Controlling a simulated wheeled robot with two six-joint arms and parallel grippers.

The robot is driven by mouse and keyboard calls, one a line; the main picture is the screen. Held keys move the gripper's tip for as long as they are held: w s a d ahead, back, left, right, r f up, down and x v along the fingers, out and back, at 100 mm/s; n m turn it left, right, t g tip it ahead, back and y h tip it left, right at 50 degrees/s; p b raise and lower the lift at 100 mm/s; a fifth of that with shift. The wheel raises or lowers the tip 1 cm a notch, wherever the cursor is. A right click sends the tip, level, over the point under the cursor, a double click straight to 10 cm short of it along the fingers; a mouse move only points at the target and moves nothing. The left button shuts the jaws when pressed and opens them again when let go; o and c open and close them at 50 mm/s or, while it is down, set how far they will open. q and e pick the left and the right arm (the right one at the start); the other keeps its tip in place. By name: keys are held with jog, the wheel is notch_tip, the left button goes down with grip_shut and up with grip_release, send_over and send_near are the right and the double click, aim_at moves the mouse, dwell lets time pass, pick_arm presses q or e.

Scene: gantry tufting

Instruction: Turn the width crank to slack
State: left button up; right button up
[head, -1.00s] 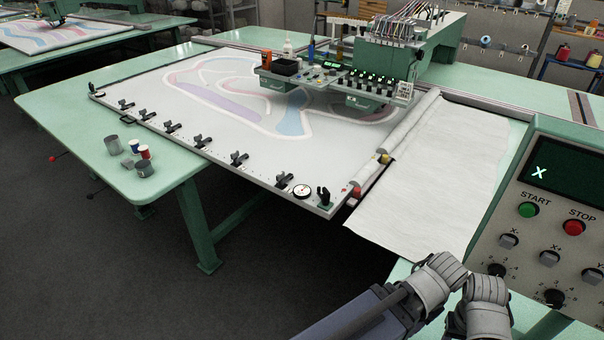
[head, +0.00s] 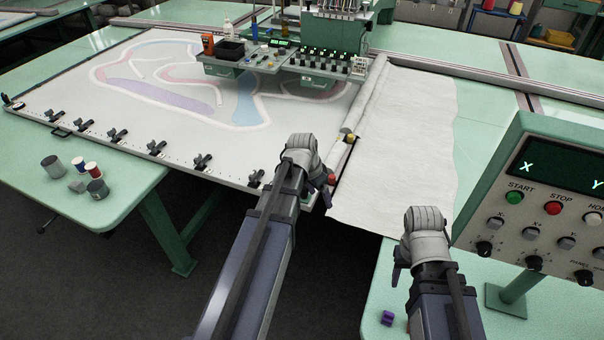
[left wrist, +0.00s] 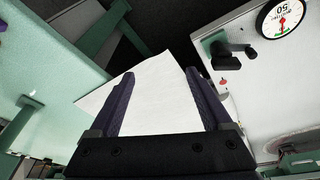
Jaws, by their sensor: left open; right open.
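A black crank (left wrist: 232,50) sits on the light frame corner in the left wrist view, beside a round white dial (left wrist: 283,18) with a red and green needle area and the number 50. In the head view my left arm hides both. My left gripper (head: 312,162) is over the frame's near right corner. In the left wrist view its two dark fingers (left wrist: 157,78) are apart with nothing between them, and the crank is right of them, outside the jaws. My right gripper (head: 412,240) is open beside the control panel; its fingers are mostly hidden.
A white cloth sheet (head: 400,140) hangs right of the frame (head: 135,165). Several black clamps (head: 157,147) line its near edge. A control panel (head: 540,200) stands close to my right arm. Cans and spools (head: 78,163) sit on the left table. Dark floor lies open below.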

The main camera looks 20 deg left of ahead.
pick_arm(q)
jog(key=w+a+r+t+p, duration=0.2)
jog(key=w+a+r, duration=0.1)
jog(key=a, duration=0.7)
jog(key=b+x, duration=0.7)
jog(key=shift+w+d+f+b, duration=0.1)
jog(key=shift+d+f+b, duration=0.2)
jog(key=shift+d+b, duration=0.1)
pick_arm(e)
notch_tip(320, 180, down, 5)
jog(key=shift+r, duration=0.1)
pick_arm(q)
jog(key=shift+r, duration=0.1)
grip_shut()
